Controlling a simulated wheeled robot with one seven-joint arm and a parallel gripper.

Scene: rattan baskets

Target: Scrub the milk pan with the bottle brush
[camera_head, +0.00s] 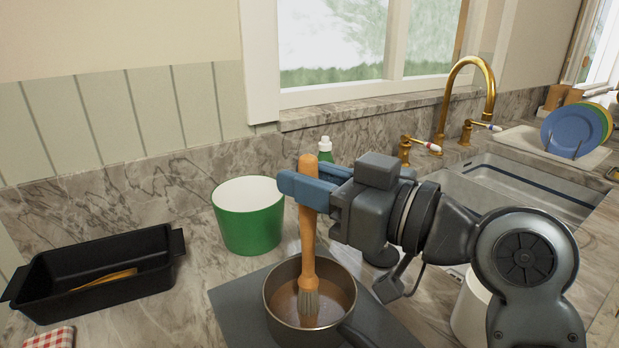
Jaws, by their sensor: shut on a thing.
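The milk pan (270,290) is a dark round saucepan with a brownish inside. It sits on a dark grey board (236,302) on the counter, its handle toward the lower right. The bottle brush (307,240) has a wooden handle and grey bristles (309,303). It stands nearly upright with the bristles down inside the pan, seemingly at its bottom. My gripper (308,188), with blue fingers, is shut on the upper part of the brush handle, above the pan. Part of the pan's right side and handle is hidden or cut off.
A green pot (248,228) stands behind the pan, with a green bottle (325,147) near the wall. A black baking dish (95,295) holding a wooden utensil is at left. The sink (520,180), gold faucet (470,70) and dish rack with plates (572,132) are at right.

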